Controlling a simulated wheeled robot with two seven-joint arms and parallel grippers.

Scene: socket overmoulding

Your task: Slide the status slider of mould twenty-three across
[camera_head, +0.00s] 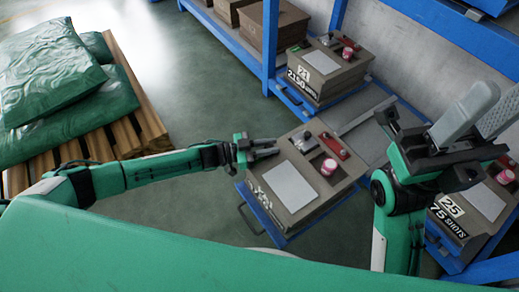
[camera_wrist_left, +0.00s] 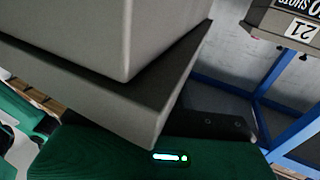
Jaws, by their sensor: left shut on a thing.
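The middle mould (camera_head: 320,199), a grey-brown box with a pale top panel, sits on a blue stand. Its front number is not readable; it stands between moulds marked 21 (camera_head: 330,82) and 25 (camera_head: 487,201). My left gripper (camera_head: 264,148) is at the middle mould's left top edge, shut at the place where the status slider sits; its fingers hide the slider. In the left wrist view a large grey block fills the upper left, and the grip is not visible. My right gripper (camera_head: 440,150) is raised to the right of the middle mould; its jaw opening is unclear.
The middle mould carries a red bar (camera_head: 334,146) and a pink cylinder (camera_head: 329,167) on top. Blue racking (camera_head: 270,45) stands behind. Green sacks (camera_head: 45,70) lie on a wooden pallet (camera_head: 130,120) at left. Open floor lies between pallet and racking.

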